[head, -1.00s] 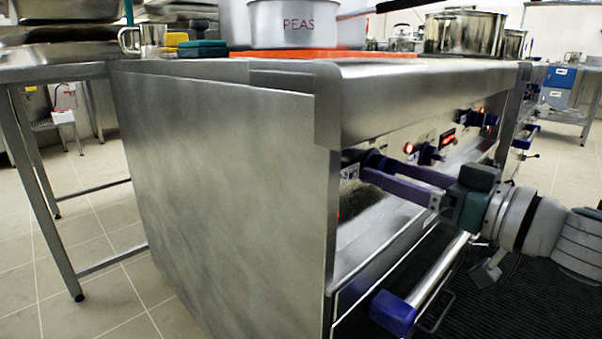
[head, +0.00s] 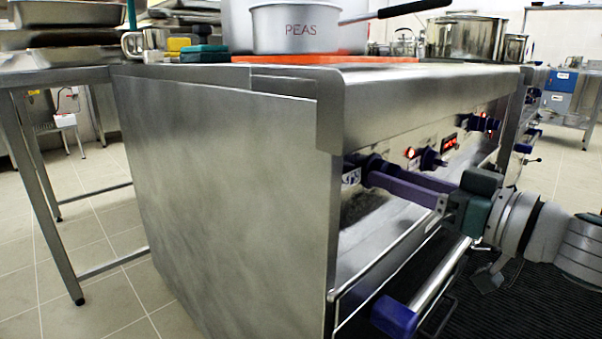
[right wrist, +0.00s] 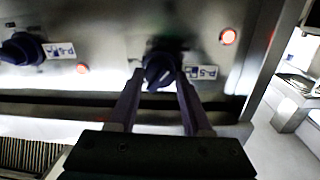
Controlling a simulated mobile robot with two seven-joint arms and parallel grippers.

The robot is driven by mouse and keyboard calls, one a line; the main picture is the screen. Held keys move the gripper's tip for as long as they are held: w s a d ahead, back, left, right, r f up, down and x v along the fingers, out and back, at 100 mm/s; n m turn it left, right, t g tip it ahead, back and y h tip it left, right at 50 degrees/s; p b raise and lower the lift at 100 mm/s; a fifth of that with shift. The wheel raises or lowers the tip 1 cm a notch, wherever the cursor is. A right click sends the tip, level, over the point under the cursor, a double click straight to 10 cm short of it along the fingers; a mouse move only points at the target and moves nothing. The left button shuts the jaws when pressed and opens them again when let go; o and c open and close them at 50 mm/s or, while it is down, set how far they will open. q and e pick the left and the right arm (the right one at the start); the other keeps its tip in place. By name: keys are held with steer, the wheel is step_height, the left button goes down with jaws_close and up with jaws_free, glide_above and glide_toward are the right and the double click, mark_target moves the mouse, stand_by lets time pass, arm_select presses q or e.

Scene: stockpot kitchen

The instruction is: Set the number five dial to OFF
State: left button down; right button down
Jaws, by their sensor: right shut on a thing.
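A dark blue dial (right wrist: 160,68) sits on the stove's steel front panel, with a small white and blue label beside it that I cannot read for certain. In the head view the dial (head: 353,161) is at the near end of the panel, partly hidden by my fingers. My right gripper (right wrist: 157,84) is shut on this dial, one purple finger on each side. In the head view the right gripper (head: 370,172) reaches in from the right. The dial's exact setting is not clear. My left gripper is not in view.
Another dial (right wrist: 22,48) with its own label is to the left in the wrist view. An oven handle (head: 440,283) runs below my right arm. A PEAS pan (head: 300,32) stands on the stove top.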

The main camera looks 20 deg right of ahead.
steer(key=shift+n, duration=0.4)
steer(key=m+b, duration=0.4)
steer(key=m, duration=0.5)
steer(key=m+g+y+b, duration=0.1)
steer(key=m+b, duration=0.3)
steer(key=m, duration=0.5)
steer(key=m+y+b, duration=0.1)
steer(key=m+b, duration=0.4)
steer(key=m, duration=0.4)
steer(key=shift+w+d+g, duration=0.1)
steer(key=shift+d+g, duration=0.1)
steer(key=shift+g, duration=0.1)
stand_by(1.2)
stand_by(0.6)
